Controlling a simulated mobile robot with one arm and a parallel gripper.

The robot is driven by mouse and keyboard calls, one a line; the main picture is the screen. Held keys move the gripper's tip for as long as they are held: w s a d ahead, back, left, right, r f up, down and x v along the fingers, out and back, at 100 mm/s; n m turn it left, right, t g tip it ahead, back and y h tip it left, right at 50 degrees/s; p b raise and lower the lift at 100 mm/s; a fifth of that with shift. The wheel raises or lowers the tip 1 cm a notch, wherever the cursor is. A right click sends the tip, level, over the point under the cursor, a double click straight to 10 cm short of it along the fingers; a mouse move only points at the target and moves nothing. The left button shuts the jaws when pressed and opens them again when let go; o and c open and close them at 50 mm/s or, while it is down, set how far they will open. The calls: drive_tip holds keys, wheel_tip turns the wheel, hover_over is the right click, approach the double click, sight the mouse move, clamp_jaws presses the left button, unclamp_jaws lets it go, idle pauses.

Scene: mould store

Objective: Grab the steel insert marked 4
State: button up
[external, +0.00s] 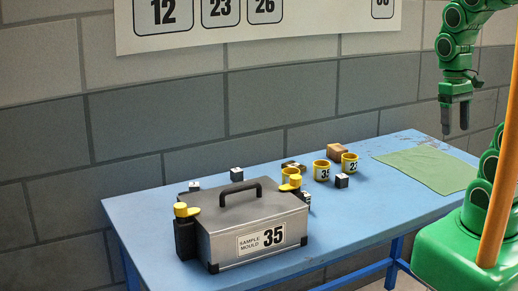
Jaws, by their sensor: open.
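Several small dark blocks with pale marked faces stand on the blue table (150,215). They may be the steel inserts. One block (236,174) stands behind the mould box, one (194,186) is at its back left, and one (341,181) is right of it near the yellow cups. Another (306,197) is partly hidden by the box's right end. Their marks are too small to read, so I cannot tell which is marked 4. My gripper (455,128) is open and empty, pointing down, high at the upper right and away from the blocks.
A grey mould box (222,229) labelled "SAMPLE MOULD 35", with a handle and yellow knobs, fills the table's front left. Yellow numbered cups (322,174) and a brown block (337,151) stand mid-table. A green cloth (430,168) lies at the right. A brick wall is behind.

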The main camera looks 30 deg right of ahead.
sight(237, 169)
drive_tip(key=shift+c, duration=0.5)
